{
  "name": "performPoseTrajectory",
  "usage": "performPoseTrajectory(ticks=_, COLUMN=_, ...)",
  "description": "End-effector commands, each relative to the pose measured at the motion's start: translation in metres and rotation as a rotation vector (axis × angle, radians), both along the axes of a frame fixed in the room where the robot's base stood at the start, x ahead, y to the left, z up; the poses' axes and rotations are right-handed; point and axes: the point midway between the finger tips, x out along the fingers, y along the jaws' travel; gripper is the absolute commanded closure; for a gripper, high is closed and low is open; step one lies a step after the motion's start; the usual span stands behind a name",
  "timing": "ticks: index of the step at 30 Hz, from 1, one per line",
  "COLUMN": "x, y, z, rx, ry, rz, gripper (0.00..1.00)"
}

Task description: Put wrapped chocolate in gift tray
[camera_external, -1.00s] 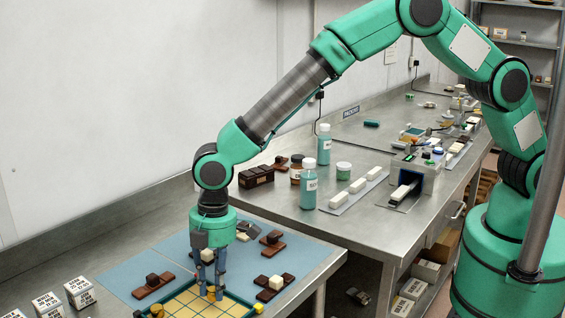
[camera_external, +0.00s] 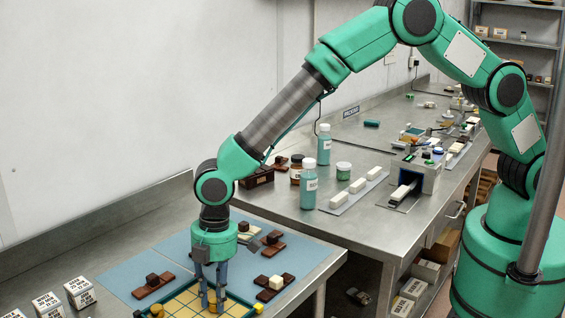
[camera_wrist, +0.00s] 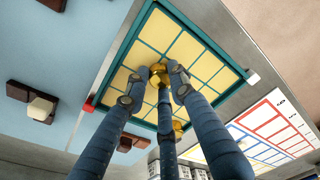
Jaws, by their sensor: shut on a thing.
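The gift tray (camera_external: 181,300) is teal-rimmed with pale yellow cells, at the bottom of the external view. The wrist view shows its grid (camera_wrist: 187,48) from above. My gripper (camera_external: 212,309) points down over the tray. Its three blue fingers are shut on a gold wrapped chocolate (camera_wrist: 159,71), seen between the fingertips in the wrist view. The chocolate is over the tray's cells; I cannot tell whether it touches the tray.
Brown blocks with dark or cream tops (camera_external: 152,286) (camera_external: 274,285) stand on the blue mat (camera_external: 115,277) around the tray. White labelled boxes (camera_external: 80,292) stand at the left. Bottles (camera_external: 309,185) stand on the bench behind.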

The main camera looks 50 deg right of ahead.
Motion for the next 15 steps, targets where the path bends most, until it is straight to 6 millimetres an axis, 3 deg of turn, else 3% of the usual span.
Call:
performPoseTrajectory(ticks=3, x=-0.0002, y=-0.0002, z=-0.0033, rx=0.000, ry=0.000, rz=0.000, gripper=0.91)
performPoseTrajectory(ticks=4, x=-0.0002, y=-0.0001, z=-0.0027, rx=0.000, ry=0.000, rz=0.000, gripper=0.70)
performPoseTrajectory(ticks=6, x=-0.0002, y=-0.0001, z=-0.0025, rx=0.000, ry=0.000, rz=0.000, gripper=0.57)
performPoseTrajectory(ticks=15, x=0.0000, y=-0.0001, z=-0.0020, rx=0.000, ry=0.000, rz=0.000, gripper=0.57)
